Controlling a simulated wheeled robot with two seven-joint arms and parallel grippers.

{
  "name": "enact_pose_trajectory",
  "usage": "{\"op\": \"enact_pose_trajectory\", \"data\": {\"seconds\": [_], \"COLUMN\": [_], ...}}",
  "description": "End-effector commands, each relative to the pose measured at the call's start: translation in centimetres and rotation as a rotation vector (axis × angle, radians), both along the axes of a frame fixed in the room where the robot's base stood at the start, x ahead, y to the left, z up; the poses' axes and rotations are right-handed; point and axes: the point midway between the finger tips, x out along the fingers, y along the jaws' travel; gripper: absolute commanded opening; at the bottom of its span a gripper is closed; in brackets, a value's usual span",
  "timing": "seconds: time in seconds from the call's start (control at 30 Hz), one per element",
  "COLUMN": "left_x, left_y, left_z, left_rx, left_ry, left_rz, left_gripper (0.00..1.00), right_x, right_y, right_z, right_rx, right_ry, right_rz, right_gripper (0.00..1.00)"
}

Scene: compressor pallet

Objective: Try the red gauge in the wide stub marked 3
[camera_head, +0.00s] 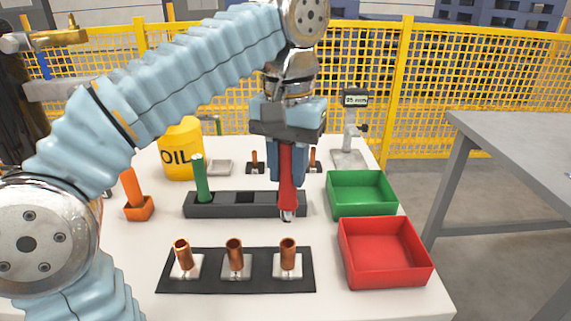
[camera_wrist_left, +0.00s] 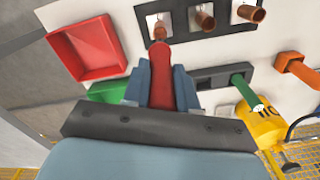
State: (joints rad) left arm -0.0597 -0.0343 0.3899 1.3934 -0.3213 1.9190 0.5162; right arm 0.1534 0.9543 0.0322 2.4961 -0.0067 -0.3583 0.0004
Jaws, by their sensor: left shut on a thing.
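My left gripper (camera_head: 287,172) is shut on the red gauge (camera_head: 287,190), which hangs upright with its metal tip down. The tip overlaps the right end of the dark rack (camera_head: 223,211) in the head view and appears in front of it. Three wide copper stubs stand on a black plate (camera_head: 210,285) nearer the front: left (camera_head: 182,252), middle (camera_head: 235,252) and right (camera_head: 288,252). I cannot read their numbers. In the left wrist view the gauge (camera_wrist_left: 161,75) points toward the end stub (camera_wrist_left: 157,23), partly hiding it. My right gripper is not in view.
A green gauge (camera_head: 200,180) stands in the rack. A green tray (camera_head: 362,205) and a red tray (camera_head: 385,267) lie to the right. An orange tool in a holder (camera_head: 138,210), a yellow oil can (camera_head: 177,155) and a measuring stand (camera_head: 349,145) are around the table.

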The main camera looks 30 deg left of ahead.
Motion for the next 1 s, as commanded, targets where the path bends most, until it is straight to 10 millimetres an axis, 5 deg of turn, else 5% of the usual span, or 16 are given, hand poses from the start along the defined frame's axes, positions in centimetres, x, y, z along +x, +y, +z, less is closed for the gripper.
{"op": "enact_pose_trajectory", "data": {"seconds": [0.7,1.0], "left_x": [0.0,0.0], "left_y": [0.0,0.0], "left_z": [-4.6,-5.0], "left_rx": [0.0,0.0], "left_ry": [0.0,0.0], "left_rz": [0.0,-0.001], "left_gripper": [0.0,0.0], "right_x": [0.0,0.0], "right_y": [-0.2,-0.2], "right_z": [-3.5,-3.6], "right_rx": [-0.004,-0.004], "right_ry": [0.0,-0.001], "right_rz": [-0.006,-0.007], "right_gripper": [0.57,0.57]}}
